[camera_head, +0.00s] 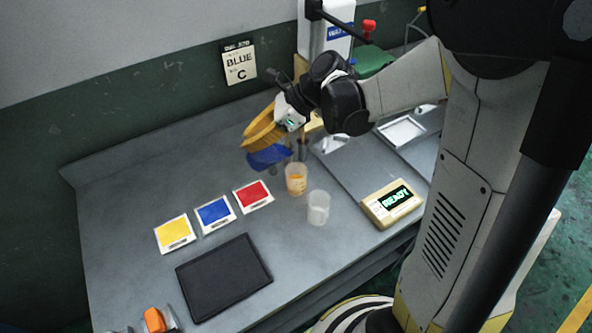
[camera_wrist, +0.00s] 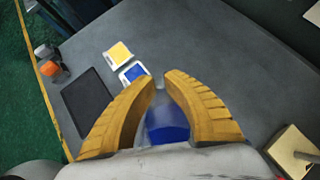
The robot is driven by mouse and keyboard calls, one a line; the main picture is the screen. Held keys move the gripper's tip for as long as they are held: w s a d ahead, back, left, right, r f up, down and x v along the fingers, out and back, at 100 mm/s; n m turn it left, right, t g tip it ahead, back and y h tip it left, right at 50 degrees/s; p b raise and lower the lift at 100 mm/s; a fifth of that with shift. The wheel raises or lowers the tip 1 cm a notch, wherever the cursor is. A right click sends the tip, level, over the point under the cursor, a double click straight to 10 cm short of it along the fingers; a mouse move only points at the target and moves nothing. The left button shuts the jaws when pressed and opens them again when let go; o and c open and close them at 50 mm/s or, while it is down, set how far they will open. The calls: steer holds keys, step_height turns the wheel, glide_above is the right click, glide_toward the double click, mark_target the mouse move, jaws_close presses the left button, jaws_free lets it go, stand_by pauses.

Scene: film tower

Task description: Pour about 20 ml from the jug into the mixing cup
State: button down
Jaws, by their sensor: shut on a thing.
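My gripper (camera_head: 258,130) has yellow fingers shut around the jug (camera_head: 268,157), a clear vessel with blue liquid, held above the bench and partly hidden by the fingers. The jug also shows between the fingertips in the wrist view (camera_wrist: 167,132). An orange-tinted clear cup (camera_head: 296,180) stands upright below and to the right of the jug, apart from it. A whitish, empty-looking cup (camera_head: 318,208) stands nearer the front. I cannot tell which of these is the mixing cup. No stream of liquid is visible.
Yellow (camera_head: 174,233), blue (camera_head: 215,214) and red (camera_head: 253,196) swatch cards lie in a row beside a black mat (camera_head: 224,277). A boxy display reading READY (camera_head: 392,203) stands right of the cups. A wall sign (camera_head: 239,63) reads BLUE C.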

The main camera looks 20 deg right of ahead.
steer(key=shift+s+d+y+b, duration=0.1)
steer(key=shift+d+y+b, duration=0.15)
steer(key=shift+y+b, duration=0.5)
stand_by(0.5)
steer(key=shift+d+t+b, duration=0.2)
steer(key=shift+t+b, duration=0.1)
stand_by(1.9)
steer(key=h+p, duration=0.1)
steer(key=p, duration=0.1)
steer(key=a+r+h+p, duration=0.1)
steer(key=p, duration=0.1)
steer(key=shift+w+a+r+g, duration=0.1)
steer(key=shift+w+r+g, duration=0.15)
steer(key=shift+g, duration=0.15)
steer(key=shift+a+f+h+b, duration=0.2)
steer(key=shift+f+h, duration=0.1)
steer(key=shift+f, duration=0.3)
steer(key=shift+a+f+h+b, duration=0.15)
steer(key=shift+a+f+h, duration=0.1)
steer(key=shift+f, duration=0.35)
steer(key=shift+w+f, duration=0.15)
steer(key=shift+f, duration=0.15)
steer(key=shift+d, duration=0.25)
